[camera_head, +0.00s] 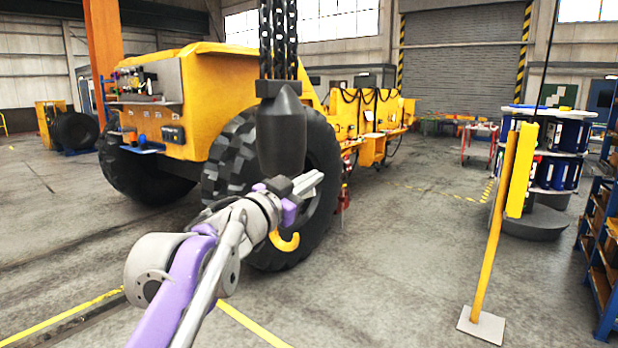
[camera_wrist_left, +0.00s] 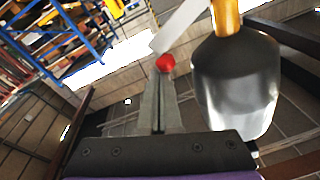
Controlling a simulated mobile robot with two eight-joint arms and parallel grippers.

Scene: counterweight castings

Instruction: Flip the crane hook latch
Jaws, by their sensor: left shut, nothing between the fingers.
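The crane hook hangs on chains in the middle of the head view. Its dark hook block (camera_head: 281,135) is upright, and the yellow hook (camera_head: 286,242) shows below, partly hidden behind my left arm. My left gripper (camera_head: 314,179) is shut and empty, just below and to the right of the block. In the left wrist view the block (camera_wrist_left: 236,85) and part of the yellow hook (camera_wrist_left: 227,14) are to the right of the fingers. A pale bar, which looks like the latch (camera_wrist_left: 180,28), has a red knob (camera_wrist_left: 165,62) close by the fingertips; I cannot tell if they touch.
A yellow truck (camera_head: 215,85) with large black tyres stands behind the hook. A yellow post (camera_head: 492,225) on a flat base stands at the right, near a blue-and-white round rack (camera_head: 545,150) and blue shelves (camera_head: 607,235). The floor between is clear.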

